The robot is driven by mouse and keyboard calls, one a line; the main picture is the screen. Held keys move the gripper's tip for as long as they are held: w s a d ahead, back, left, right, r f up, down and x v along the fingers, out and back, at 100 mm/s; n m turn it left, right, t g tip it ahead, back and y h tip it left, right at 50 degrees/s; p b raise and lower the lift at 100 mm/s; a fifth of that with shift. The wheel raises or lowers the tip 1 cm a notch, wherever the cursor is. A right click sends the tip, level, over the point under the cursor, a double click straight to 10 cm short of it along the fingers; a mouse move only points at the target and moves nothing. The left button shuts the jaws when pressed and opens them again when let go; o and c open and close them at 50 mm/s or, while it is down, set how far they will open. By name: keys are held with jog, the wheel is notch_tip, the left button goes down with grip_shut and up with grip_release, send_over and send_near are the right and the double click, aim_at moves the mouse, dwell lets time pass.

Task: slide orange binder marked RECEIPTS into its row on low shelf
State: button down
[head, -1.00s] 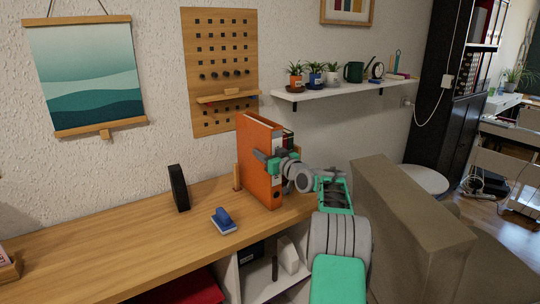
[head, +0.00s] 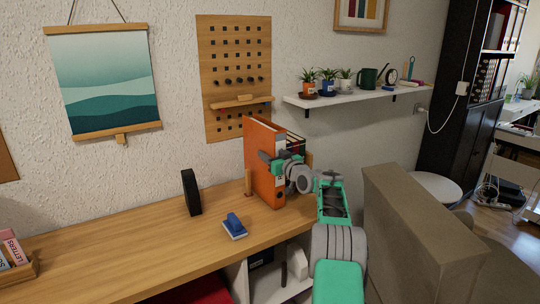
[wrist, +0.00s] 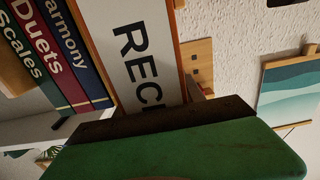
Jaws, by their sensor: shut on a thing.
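The orange binder (head: 263,165) stands upright on the wooden top (head: 130,258), close to the right of a wooden upright (head: 248,183). My gripper (head: 277,166) is shut on the binder at its spine side. In the wrist view, the white spine label (wrist: 145,45) reads "REC", with the rest hidden behind my green and dark finger (wrist: 170,150). Dark books stand to the binder's right in the head view (head: 296,144). In the wrist view they are Harmony (wrist: 80,45), Duets (wrist: 48,50) and Scales (wrist: 22,55). The binder's base contact is unclear.
A blue-and-white stamp-like object (head: 234,227) and a black upright block (head: 191,192) stand left of the binder. A wall shelf (head: 350,98) with plants is at upper right. A brown padded back (head: 415,225) stands right of my arm.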

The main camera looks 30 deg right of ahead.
jog(key=shift+f+b, duration=0.1)
jog(key=shift+b, duration=0.4)
jog(key=c, duration=0.6)
grip_release()
jog(key=shift+f, duration=0.1)
jog(key=shift+c, duration=0.2)
jog(key=s+b, duration=0.5)
jog(key=shift+d+f, duration=0.1)
jog(key=s+b, duration=0.1)
jog(key=s, duration=0.7)
